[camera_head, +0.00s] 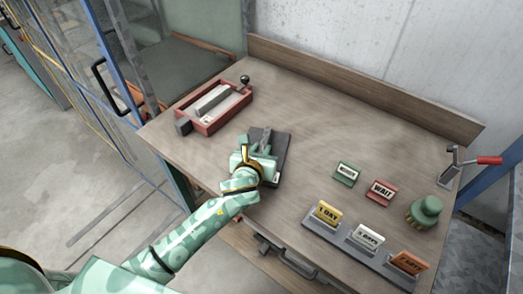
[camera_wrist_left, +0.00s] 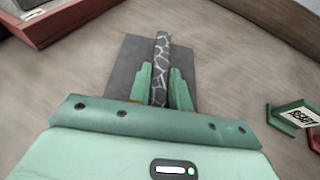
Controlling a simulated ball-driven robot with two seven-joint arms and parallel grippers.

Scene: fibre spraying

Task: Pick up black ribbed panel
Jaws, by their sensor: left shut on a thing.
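A narrow dark panel (camera_wrist_left: 162,48) with a net of pale lines stands between my left fingers in the left wrist view. It is seen nearly edge-on, and I cannot make out ribs. In the head view its grey upper part (camera_head: 266,137) shows just beyond the fingers. My left gripper (camera_head: 261,147) is shut on it, over a flat dark plate (camera_head: 285,148) on the table. The fingers also show in the left wrist view (camera_wrist_left: 161,84), one on each side of the panel. I cannot tell whether the panel touches the plate. My right gripper is out of view.
A red-framed tray (camera_head: 207,121) with a pale bar sits at the back left. Several sign cards, including a green-framed one (camera_head: 346,174) and a red WAIT one (camera_head: 382,192), stand to the right. The table's back middle is clear.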

